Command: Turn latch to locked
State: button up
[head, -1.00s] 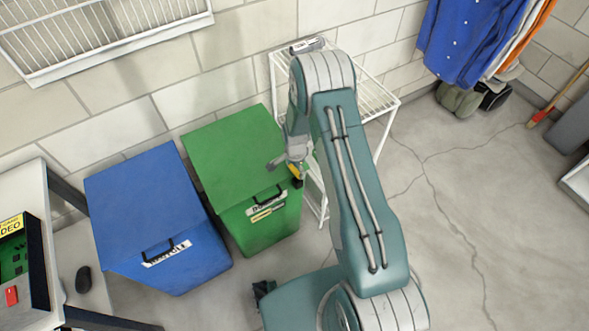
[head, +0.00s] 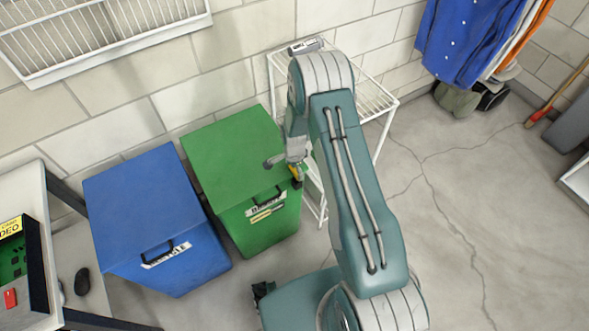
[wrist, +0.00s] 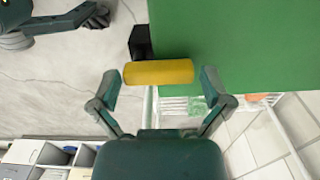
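The latch has a yellow cylindrical handle (wrist: 158,73) on a black block (wrist: 140,42) at the edge of the green bin (wrist: 235,45). My gripper (wrist: 160,84) is open in the wrist view, with one finger on each side of the handle's ends. The left fingertip is close to the handle's left end and the right fingertip is close to its right end; I cannot tell whether either touches. In the head view the green bin (head: 232,150) stands upright, and my gripper (head: 283,163) is at its right side, partly hiding the yellow handle (head: 296,169).
A blue bin (head: 145,205) stands left of the green one. A white wire rack (head: 375,100) stands behind my arm against the wall. A desk (head: 85,300) is at the lower left. Clothes (head: 470,40) hang at upper right.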

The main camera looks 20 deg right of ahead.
jog(key=shift+r, duration=0.1)
notch_tip(320, 180, up, 12)
dwell(0.5)
dwell(0.5)
jog(key=s+r+n+t, duration=0.1)
jog(key=s+r+n, duration=0.3)
jog(key=r, duration=0.8)
jog(key=s+r+n+t, duration=0.2)
jog(key=s+r+n, duration=0.15)
jog(key=r, duration=0.85)
jog(key=s+r+n+t, duration=0.1)
jog(key=s+r+n, duration=0.1)
jog(key=s, duration=0.4)
jog(key=s+a+r+n, duration=0.1)
jog(key=s+r+n, duration=0.2)
jog(key=s, duration=0.4)
jog(key=s+r+n+t, duration=0.1)
jog(key=s+r+n, duration=0.1)
jog(key=s+r, duration=0.3)
jog(key=shift+s+a+n+t, duration=0.2)
jog(key=shift+s+n+t, duration=0.15)
jog(key=shift+s, duration=0.7)
